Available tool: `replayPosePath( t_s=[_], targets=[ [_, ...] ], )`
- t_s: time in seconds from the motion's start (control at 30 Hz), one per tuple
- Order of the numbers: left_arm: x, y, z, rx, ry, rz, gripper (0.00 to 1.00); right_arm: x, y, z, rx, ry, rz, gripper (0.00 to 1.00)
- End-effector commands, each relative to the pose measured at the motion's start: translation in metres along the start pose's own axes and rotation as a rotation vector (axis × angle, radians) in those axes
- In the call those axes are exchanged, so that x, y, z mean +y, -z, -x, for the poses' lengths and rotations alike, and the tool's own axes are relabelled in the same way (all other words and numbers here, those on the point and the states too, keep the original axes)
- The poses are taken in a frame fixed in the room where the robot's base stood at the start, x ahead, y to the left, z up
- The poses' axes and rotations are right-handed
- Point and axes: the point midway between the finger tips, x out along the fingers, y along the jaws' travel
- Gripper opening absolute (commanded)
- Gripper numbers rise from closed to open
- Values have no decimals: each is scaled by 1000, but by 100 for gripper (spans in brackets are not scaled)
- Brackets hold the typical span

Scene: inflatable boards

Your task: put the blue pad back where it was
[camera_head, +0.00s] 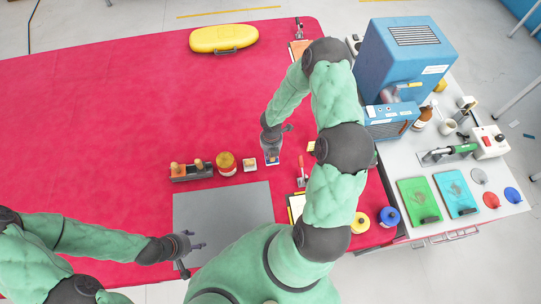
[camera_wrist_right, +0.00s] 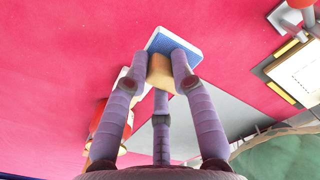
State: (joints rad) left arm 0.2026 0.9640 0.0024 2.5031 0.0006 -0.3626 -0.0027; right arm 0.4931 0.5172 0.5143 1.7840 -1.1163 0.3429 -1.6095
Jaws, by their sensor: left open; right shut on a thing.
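The blue pad (camera_wrist_right: 173,43) has a tan block-like handle (camera_wrist_right: 160,70) and a pale edge. In the right wrist view, my right gripper (camera_wrist_right: 160,72) has its fingers closed around that handle. In the head view, my right gripper (camera_head: 272,148) is over the red table just above the grey mat's upper right corner, with a bit of the blue pad (camera_head: 272,161) below it. I cannot tell whether the pad touches the cloth. My left gripper (camera_head: 190,246) is open and empty over the lower left part of the grey mat (camera_head: 222,212).
Left of the pad stand a white pad with an orange knob (camera_head: 249,164), a red jar (camera_head: 226,163) and a dark rack with wooden knobs (camera_head: 191,171). A yellow case (camera_head: 223,38) lies far back. A blue machine (camera_head: 405,55) stands right. The red cloth's left is clear.

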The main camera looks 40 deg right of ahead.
Motion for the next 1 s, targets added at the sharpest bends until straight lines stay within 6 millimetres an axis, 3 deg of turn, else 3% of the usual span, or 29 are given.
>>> replayPosePath(
  t_s=[0.2, 0.43, 0.83, 0.87, 0.9, 1.0],
  targets=[
    [0, 0, 0, 0, 0, 0, 54, 5, -5, -9, 1, 1, 0, 0],
    [-1, 0, -2, 0, 0, 0, 54, 4, -5, -38, 2, 2, -1, 0],
    [-2, 0, -6, 0, 0, 0, 54, 4, -5, -43, 0, 1, 0, 0],
    [-2, 0, -5, 0, 0, 0, 54, 4, -5, -42, 0, 1, 0, 34],
    [-2, 0, -5, 0, 0, 0, 54, 4, -5, -42, 1, 1, 0, 45],
    [-2, 0, -5, 0, 0, 0, 54, 4, -5, -42, 1, 1, 0, 49]
  ],
)
